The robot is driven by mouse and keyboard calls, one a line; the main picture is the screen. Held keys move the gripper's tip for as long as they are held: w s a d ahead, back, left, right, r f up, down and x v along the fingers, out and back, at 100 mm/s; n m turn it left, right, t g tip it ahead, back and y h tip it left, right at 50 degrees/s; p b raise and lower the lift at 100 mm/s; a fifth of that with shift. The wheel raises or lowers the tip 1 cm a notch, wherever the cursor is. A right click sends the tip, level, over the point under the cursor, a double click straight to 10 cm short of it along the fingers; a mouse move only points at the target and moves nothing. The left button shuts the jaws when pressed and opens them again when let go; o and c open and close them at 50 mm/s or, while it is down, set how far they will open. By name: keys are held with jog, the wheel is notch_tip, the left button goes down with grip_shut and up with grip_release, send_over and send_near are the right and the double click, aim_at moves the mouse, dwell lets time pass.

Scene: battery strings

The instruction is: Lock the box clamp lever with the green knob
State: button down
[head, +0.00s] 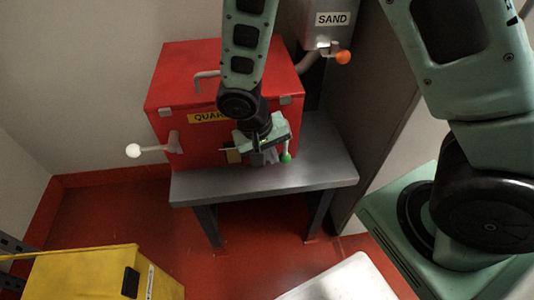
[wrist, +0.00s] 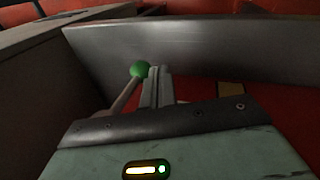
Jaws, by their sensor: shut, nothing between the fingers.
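The green knob (head: 286,157) is on the end of a short pale lever on the right part of the red box's front (head: 205,150). In the head view the lever hangs down, with the knob low over the table top. My gripper (head: 267,158) is just left of the knob, in front of the box. In the wrist view the green knob (wrist: 140,69) and its rod stand close to the left of my gripper's fingertips (wrist: 158,72). The fingers are shut with nothing between them. I cannot tell whether they touch the knob. My wrist hides part of the box front and its yellow label.
A second lever with a white knob (head: 133,150) sticks out left from the box. The box stands on a grey metal table (head: 320,172). A grey SAND hopper (head: 330,25) with an orange knob (head: 343,57) is behind right. A yellow case (head: 95,275) is at front left.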

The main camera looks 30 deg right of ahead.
aim_at(287, 157)
jog(key=shift+s+d+f+h, duration=0.15)
jog(key=shift+d+h, duration=0.1)
jog(key=shift+h, duration=0.35)
jog(key=shift+s+d+f+g+h+p, duration=0.2)
jog(key=shift+d+g+h+p, duration=0.3)
jog(key=shift+h, duration=0.5)
jog(key=d+h, duration=0.1)
jog(key=d+g+h+p, duration=0.1)
jog(key=h, duration=0.1)
jog(key=shift+s+f+h, duration=0.1)
jog(key=shift+s+h, duration=0.2)
jog(key=h, duration=0.1)
jog(key=d+g+h+p, duration=0.1)
jog(key=shift+s+d+h, duration=0.2)
jog(key=shift+d+h, duration=0.1)
jog(key=h, duration=0.1)
jog(key=d+h, duration=0.1)
jog(key=shift+s+d+r+n+g+h+p, duration=0.25)
jog(key=shift+r+n+g+h+p, duration=0.05)
jog(key=shift+r+h, duration=0.1)
jog(key=shift+s+d+r+g+h, duration=0.1)
jog(key=shift+d+r+g+h, duration=0.15)
jog(key=shift+h, duration=0.3)
jog(key=shift+s+d+r+g+h, duration=0.15)
jog(key=shift+d+h, duration=0.15)
jog(key=shift+h, duration=0.25)
jog(key=shift+s+d+r+h, duration=0.1)
jog(key=shift+d+r+h, duration=0.45)
jog(key=shift+r+h, duration=0.35)
